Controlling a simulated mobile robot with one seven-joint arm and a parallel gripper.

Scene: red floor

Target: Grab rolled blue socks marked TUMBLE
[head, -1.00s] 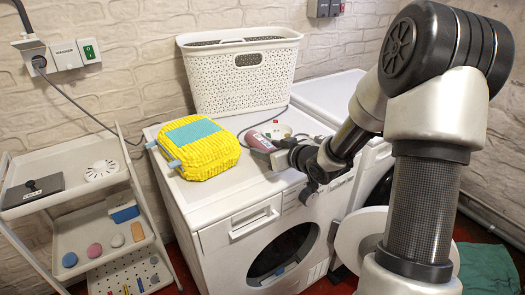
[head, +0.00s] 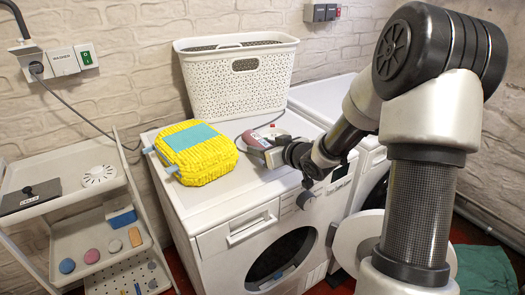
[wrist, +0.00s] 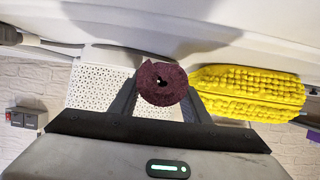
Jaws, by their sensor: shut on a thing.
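My gripper (head: 266,153) is shut on a dull maroon roll (head: 253,139) above the top of the white washing machine (head: 215,205). In the wrist view the maroon roll (wrist: 172,92) sits between the two fingertips, its round coiled end facing the camera. It looks maroon, not blue, and I can read no TUMBLE mark on it. I cannot make out rolled blue socks elsewhere. I cannot tell whether the roll touches the machine top.
A yellow knobbly bundle with a blue patch (head: 203,165) lies left of my gripper. A white perforated basket (head: 237,88) stands behind. A white trolley (head: 75,190) with small items stands at left. A small white, red and green item (head: 275,131) is just behind the roll.

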